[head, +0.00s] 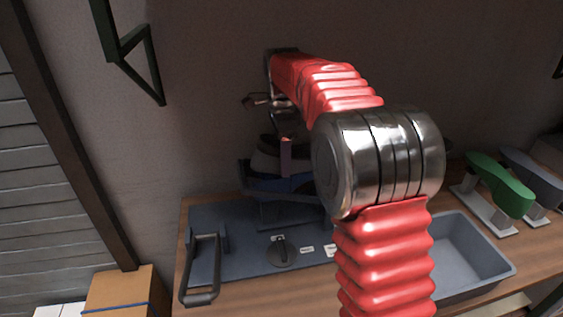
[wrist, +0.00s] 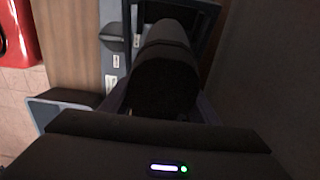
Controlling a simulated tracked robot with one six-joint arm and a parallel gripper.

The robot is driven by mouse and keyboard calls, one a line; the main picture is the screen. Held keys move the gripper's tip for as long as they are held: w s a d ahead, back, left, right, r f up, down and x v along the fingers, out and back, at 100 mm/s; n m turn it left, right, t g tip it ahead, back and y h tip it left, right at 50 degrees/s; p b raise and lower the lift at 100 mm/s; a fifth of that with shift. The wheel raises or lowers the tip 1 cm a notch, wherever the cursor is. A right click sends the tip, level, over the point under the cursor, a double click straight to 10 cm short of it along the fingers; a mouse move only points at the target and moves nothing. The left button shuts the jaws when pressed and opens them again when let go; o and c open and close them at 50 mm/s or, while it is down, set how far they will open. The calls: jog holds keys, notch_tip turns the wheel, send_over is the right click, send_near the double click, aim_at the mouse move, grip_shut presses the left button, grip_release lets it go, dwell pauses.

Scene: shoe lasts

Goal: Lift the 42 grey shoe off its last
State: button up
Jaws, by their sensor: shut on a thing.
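A dark grey shoe (head: 265,161) sits over a blue part on the blue-grey bench fixture, partly hidden by my gripper and arm. My gripper (head: 286,158) comes down on it from above and is shut on it. In the wrist view the shoe (wrist: 165,80) is a dark rounded shape just ahead of my gripper. Its last is not clearly visible, and I can read no size number. Whether the shoe is clear of the last cannot be told.
The fixture's base plate (head: 240,255) bears a dark handle (head: 200,285) and a round dial (head: 282,251). A grey bin (head: 465,250) stands to the right. Beyond it are a green shoe (head: 500,183) and a grey-blue one (head: 533,177) on stands. The wall is close behind.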

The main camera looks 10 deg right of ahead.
jog(key=shift+r, duration=6.6)
